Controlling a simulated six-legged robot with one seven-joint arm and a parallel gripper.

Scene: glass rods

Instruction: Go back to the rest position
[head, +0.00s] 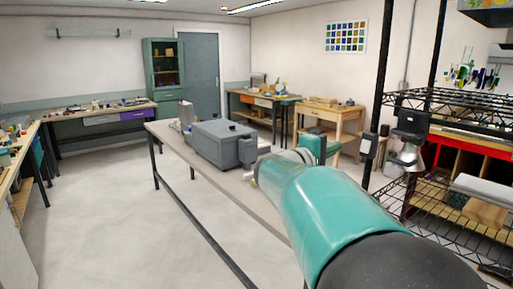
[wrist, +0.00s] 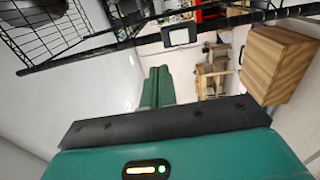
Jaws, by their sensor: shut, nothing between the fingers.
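My teal arm reaches from the lower right of the head view toward the middle. Its far end, with my gripper (head: 322,150), is small and partly hidden behind the arm, beside the long table. In the wrist view my gripper (wrist: 160,122) shows as a black bar on a teal body with a lit indicator. It is shut and empty. Nothing hangs from it or touches it that I can see.
A grey box (head: 222,142) stands on the long table (head: 160,130). A black wire rack (head: 440,205) stands close on the right, with a metal lamp-like thing (head: 405,155) at its post. Workbenches line the walls. The floor (head: 100,220) at left is clear.

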